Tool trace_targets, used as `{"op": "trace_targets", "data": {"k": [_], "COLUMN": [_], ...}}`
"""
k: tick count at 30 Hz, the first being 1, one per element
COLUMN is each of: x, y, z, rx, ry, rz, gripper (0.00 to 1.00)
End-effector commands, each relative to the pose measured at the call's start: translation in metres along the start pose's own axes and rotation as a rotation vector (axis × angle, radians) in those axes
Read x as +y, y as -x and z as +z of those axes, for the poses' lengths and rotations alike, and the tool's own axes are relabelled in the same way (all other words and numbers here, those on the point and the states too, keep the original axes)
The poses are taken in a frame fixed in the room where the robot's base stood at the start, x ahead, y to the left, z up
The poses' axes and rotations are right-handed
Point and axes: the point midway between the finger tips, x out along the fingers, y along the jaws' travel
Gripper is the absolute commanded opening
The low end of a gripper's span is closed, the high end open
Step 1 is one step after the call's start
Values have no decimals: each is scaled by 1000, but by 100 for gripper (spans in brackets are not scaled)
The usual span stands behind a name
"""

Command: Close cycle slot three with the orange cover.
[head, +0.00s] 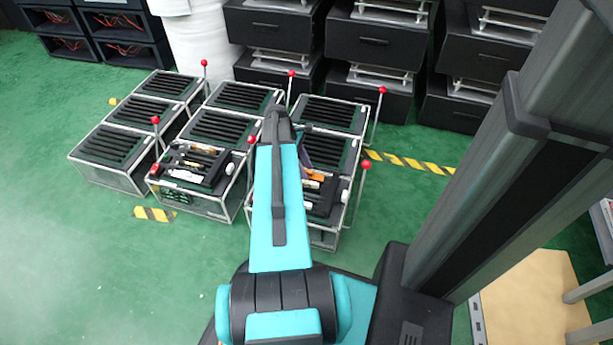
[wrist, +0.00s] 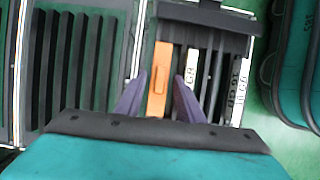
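The orange cover (wrist: 159,78) is a narrow bar with a small raised grip, lying in a black slotted rack (wrist: 218,45) in the wrist view. A bit of orange also shows beyond my arm in the head view (head: 316,176). My gripper (wrist: 158,98) has two purple fingers, one on each side of the cover's near part. The fingers are apart, with a visible gap at the right of the bar. Whether they touch it or are above it I cannot tell. No slot number is readable, so I cannot tell which one is slot three.
White lettered strips (wrist: 238,88) lie in the rack to the right of the cover. Framed black slotted units (head: 215,126) stand in rows, with upright red-knobbed levers (head: 291,73) beside them. Black cabinets (head: 375,40) stand behind. Green floor is free at the left.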

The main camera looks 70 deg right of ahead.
Motion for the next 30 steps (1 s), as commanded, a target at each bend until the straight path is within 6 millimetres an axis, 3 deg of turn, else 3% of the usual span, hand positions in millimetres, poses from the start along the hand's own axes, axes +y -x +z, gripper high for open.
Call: {"op": "trace_targets", "data": {"k": [13,20,30], "x": [0,0,0], "y": [1,1,2], "z": [0,0,0], "rx": [0,0,0], "ry": [0,0,0], "rz": [0,0,0], "gripper": [34,0,0]}}
